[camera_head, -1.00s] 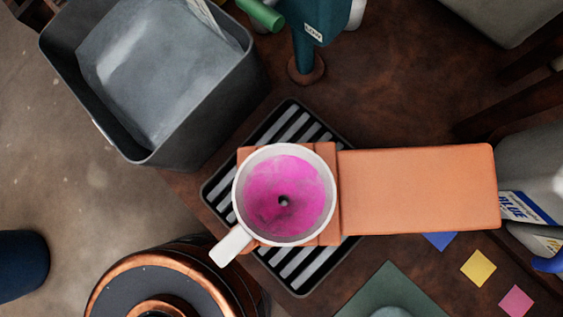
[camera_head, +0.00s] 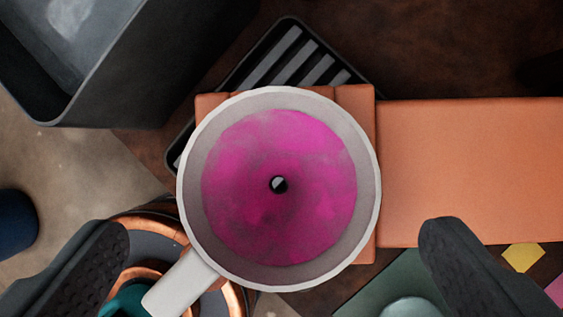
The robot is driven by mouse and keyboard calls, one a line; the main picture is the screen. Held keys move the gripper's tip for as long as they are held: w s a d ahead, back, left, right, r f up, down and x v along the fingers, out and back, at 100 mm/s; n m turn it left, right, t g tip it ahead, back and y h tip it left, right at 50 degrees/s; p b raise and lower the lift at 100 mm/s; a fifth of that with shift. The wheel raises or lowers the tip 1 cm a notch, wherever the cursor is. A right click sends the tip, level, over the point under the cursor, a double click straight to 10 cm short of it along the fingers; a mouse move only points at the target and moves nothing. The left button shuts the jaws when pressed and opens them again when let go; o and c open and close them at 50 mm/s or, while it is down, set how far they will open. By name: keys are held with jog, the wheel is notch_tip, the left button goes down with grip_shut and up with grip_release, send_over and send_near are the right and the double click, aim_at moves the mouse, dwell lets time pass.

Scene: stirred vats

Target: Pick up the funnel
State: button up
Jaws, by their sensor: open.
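The funnel (camera_head: 365,190) is white outside and stained pink inside, with a small dark hole at its middle. It sits mouth up in or on an orange block-like holder (camera_head: 470,170), and its white handle (camera_head: 180,284) points to the lower left. My gripper (camera_head: 275,240) is open, with one dark finger at the lower left and one at the lower right. The fingers appear on either side of the funnel's lower part, with gaps between them and its rim. The funnel's underside is hidden.
A black slatted tray (camera_head: 292,50) lies under the holder. A dark grey bin (camera_head: 130,75) stands at the upper left. A round copper-rimmed vessel (camera_head: 150,228) is at the lower left. A green mat (camera_head: 375,295) and a yellow square (camera_head: 524,257) lie at the lower right.

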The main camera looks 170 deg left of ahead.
aim_at(279, 156)
jog(key=x, duration=0.4)
jog(key=shift+d+f, duration=0.1)
jog(key=shift+f, duration=0.4)
jog(key=c, duration=0.8)
jog(key=shift+o, duration=0.2)
